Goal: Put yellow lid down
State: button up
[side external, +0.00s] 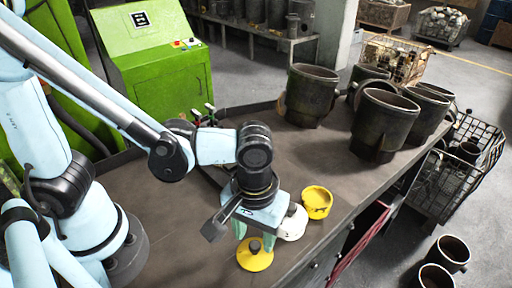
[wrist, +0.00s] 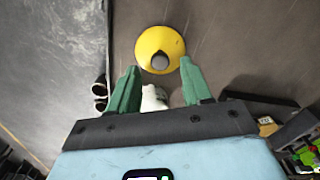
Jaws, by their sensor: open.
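The yellow lid (side external: 258,262), a round disc with a dark knob, appears to lie flat on the bench near its front edge. It also shows at the top of the wrist view (wrist: 160,38), with its grey-black knob in line with the gap between my fingertips. My gripper (side external: 254,240) is open, its green fingers (wrist: 159,68) pointing down just over the lid, one on each side of the knob. I cannot tell whether the fingers touch it. A white rounded pot (side external: 292,226) stands right beside my gripper, partly hidden; its white top shows between my fingers in the wrist view (wrist: 153,98).
A yellow round cup-like piece (side external: 318,203) sits behind the white pot. Several dark metal cylinders (side external: 384,120) stand on the bench's right side. A green machine (side external: 160,70) stands behind. The bench (side external: 180,215) left of the lid is clear; its front edge is close.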

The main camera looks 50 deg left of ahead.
aim_at(255, 244)
notch_tip(255, 244, up, 8)
jog(key=w+a+m+t, duration=0.2)
jog(key=w+a+t, duration=0.1)
jog(key=a, duration=0.6)
jog(key=w+a+r+m+t, duration=0.1)
jog(key=w+a+m+t, duration=0.1)
jog(key=a, duration=0.7)
jog(key=shift+w+r+m+t, duration=0.2)
jog(key=shift+w+m+t, duration=0.1)
jog(key=shift+w+t, duration=0.65)
